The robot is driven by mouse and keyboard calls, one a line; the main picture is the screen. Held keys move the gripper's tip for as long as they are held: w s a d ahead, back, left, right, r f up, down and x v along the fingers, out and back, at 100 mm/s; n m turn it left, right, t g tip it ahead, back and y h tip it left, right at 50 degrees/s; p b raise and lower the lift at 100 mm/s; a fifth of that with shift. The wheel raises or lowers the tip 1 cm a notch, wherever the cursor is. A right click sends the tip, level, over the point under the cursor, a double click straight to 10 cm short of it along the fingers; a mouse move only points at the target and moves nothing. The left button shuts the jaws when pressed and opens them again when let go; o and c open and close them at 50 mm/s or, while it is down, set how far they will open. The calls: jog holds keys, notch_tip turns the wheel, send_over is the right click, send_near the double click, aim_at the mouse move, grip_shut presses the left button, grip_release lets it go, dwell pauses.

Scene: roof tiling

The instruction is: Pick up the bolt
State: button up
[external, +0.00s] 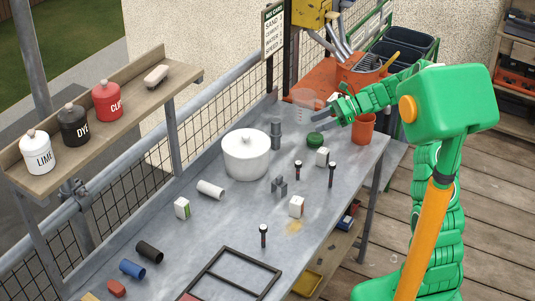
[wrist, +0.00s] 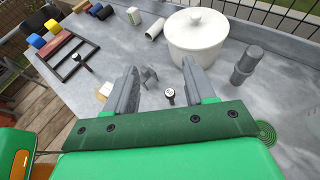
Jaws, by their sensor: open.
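Three dark upright pins with pale round heads look like bolts on the grey bench (external: 228,215). One bolt (external: 298,170) stands right of the white pot, another bolt (external: 332,173) further right, and a third bolt (external: 263,235) nearer the front. In the wrist view one bolt (wrist: 169,96) shows between my fingers, below them and apart; another bolt (wrist: 81,62) is at upper left. I cannot tell which is meant. My gripper (external: 318,117) is open and empty above the bench's far end; it also shows in the wrist view (wrist: 159,66).
A lidded white pot (external: 246,155), a stepped grey cylinder (external: 276,133) and a grey bracket-like piece (external: 279,187) stand close to the bolts. Small cartons (external: 297,206) stand nearby. A dark frame (external: 232,272) lies at the front. A shelf with bottles (external: 107,101) is at left.

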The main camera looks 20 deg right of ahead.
send_near(298, 163)
jog(key=x, duration=0.2)
jog(key=shift+f+x, duration=0.1)
jog(key=shift+x, duration=1.9)
jog(key=shift+f+x, duration=0.15)
jog(key=shift+x, duration=1.85)
jog(key=shift+d, duration=0.1)
jog(key=c, duration=1)
jog(key=shift+r, duration=0.55)
notch_tip(298, 163, up, 2)
jog(key=shift+w+r, duration=0.1)
jog(key=s+d+r, duration=0.3)
jog(key=s+r, duration=0.6)
jog(key=s, duration=0.4)
jog(key=shift+s+d+r, duration=0.2)
jog(key=shift+s+r, duration=0.15)
